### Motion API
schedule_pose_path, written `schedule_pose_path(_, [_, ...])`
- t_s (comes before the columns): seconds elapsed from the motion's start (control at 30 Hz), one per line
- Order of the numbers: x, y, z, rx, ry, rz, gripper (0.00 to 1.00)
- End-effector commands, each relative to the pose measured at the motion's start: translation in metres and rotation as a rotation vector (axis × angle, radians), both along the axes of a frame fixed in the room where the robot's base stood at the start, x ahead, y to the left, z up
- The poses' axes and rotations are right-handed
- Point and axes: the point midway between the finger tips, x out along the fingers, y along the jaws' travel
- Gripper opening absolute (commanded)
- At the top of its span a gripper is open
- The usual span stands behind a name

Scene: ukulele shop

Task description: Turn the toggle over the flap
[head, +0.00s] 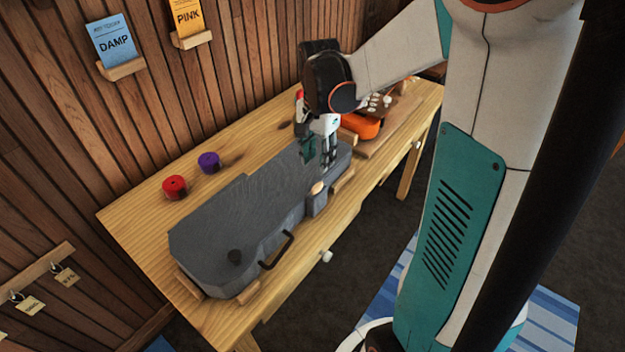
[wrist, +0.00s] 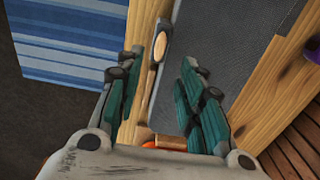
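A grey case (head: 255,205) lies flat on the wooden bench. The pale wooden toggle (head: 316,188) is a small oval at its front edge, by a grey flap (head: 318,205). In the wrist view the toggle (wrist: 161,64) shows as a long oval on a dark backing, its length running roughly up the picture. My gripper (head: 319,160) is over the case, close to the toggle and pointing down. In the wrist view my gripper (wrist: 173,70) has its green fingers spread and empty, with the toggle beyond them, nearer the left finger. Contact with it cannot be told.
An orange object (head: 361,126) is at the bench's far right. Bare bench (head: 135,215) shows at left.

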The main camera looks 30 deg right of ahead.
Motion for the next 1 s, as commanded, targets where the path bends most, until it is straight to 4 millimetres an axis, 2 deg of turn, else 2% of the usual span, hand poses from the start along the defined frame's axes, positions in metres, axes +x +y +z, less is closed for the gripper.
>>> schedule_pose_path(0.03, [0.0,0.0,-0.014,0.0,0.0,0.0,0.35])
schedule_pose_path(0.2, [0.0,0.0,-0.048,0.0,0.0,0.001,0.35])
schedule_pose_path(0.43, [0.0,0.0,-0.082,0.0,-0.001,0.002,0.35])
schedule_pose_path(0.6, [0.0,0.0,-0.092,0.0,-0.001,0.002,0.35])
schedule_pose_path(0.93, [0.0,0.0,-0.094,0.0,-0.001,0.002,0.35])
schedule_pose_path(1.0, [0.0,0.0,-0.094,0.0,-0.001,0.002,0.19])
